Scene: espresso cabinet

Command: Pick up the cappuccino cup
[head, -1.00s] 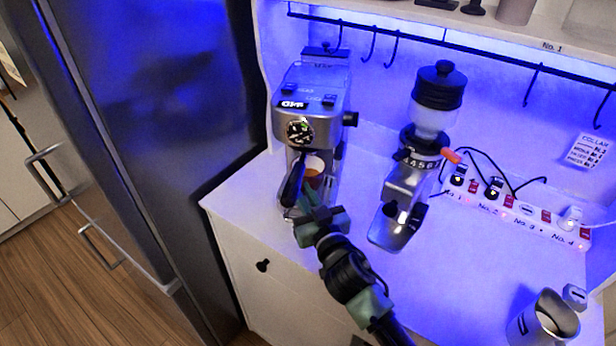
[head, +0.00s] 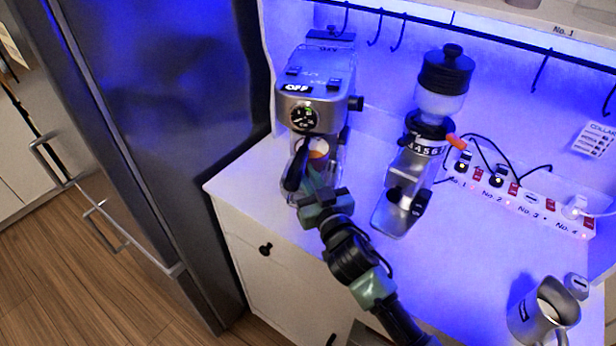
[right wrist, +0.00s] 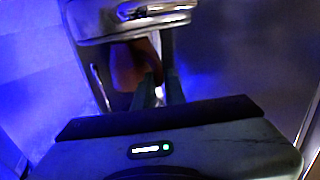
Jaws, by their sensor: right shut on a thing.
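The cappuccino cup (head: 318,149), white and orange-brown, is under the brewing head of the silver espresso machine (head: 314,103). It is partly hidden by the machine's black handle and my gripper. My right gripper (head: 315,180) reaches into the machine from the front and is shut on the cup. In the right wrist view the cup shows as a dim brown shape (right wrist: 126,66) at the gripper's fingers (right wrist: 160,88), below the machine's shiny metal edge. I cannot tell whether the cup is lifted off the drip tray. My left gripper is not in view.
A coffee grinder (head: 440,95) stands right of the machine. A labelled power strip (head: 525,203) with cables lies behind to the right. A metal pitcher (head: 540,315) stands at the lower right. The counter between grinder and pitcher is clear. A dark refrigerator (head: 170,120) stands left.

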